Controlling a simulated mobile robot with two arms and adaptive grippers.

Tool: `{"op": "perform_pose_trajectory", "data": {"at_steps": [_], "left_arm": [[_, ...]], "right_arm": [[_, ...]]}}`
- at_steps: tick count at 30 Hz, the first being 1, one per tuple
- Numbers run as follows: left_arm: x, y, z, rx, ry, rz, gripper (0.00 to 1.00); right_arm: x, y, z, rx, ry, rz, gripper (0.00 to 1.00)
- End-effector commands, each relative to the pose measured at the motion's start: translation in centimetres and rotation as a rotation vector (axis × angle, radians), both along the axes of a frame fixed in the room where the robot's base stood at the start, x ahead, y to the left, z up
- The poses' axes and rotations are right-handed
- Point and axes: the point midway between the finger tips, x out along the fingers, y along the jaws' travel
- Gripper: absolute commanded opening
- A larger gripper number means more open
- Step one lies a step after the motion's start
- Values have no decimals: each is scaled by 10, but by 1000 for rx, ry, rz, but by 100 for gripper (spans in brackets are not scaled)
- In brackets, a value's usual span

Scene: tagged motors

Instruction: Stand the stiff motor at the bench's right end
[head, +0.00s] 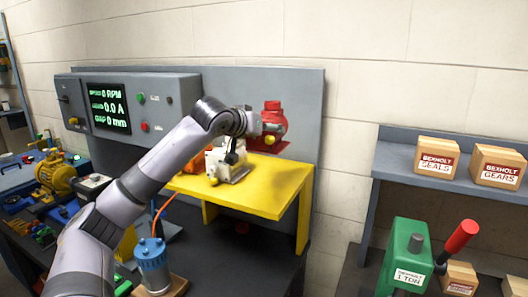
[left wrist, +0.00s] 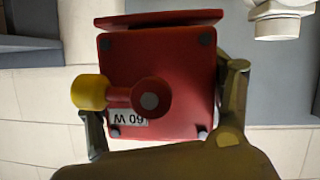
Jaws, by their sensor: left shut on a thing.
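A red motor (head: 273,118) with a dark band is held above the right part of the yellow stand. In the left wrist view the red motor (left wrist: 185,75) shows a square red face with dark corner pads, a yellow knob on a short red arm and a "60 W" label. My left gripper (head: 252,123) is shut on it, with a finger on either side in the left wrist view (left wrist: 164,108). Other motors are a blue one (head: 153,268) on a wooden base and a yellow one (head: 56,176) at the left. I cannot tell which is stiff. My right gripper is not in view.
A grey console (head: 128,105) reads 0 RPM. The dark bench (head: 245,270) lies below. A green press (head: 408,258) and boxes (head: 437,155) are at the right.

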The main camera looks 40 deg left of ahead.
Motion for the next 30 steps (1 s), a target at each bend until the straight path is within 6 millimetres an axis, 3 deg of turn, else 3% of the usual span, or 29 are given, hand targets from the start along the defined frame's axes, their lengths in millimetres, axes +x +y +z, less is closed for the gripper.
{"op": "perform_pose_trajectory", "data": {"at_steps": [1, 3, 12, 21, 30], "left_arm": [[0, 0, 22, -2, -26, 0, 12], [0, 0, 35, -1, -27, -1, 12], [-1, 1, 74, 2, -23, 1, 12], [-1, 1, 88, 3, -19, 1, 12], [1, -4, 85, 4, -18, -3, 12]], "right_arm": [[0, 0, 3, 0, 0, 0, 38], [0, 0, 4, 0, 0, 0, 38], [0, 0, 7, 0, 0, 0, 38], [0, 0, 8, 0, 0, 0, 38], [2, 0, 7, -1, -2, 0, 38]]}}
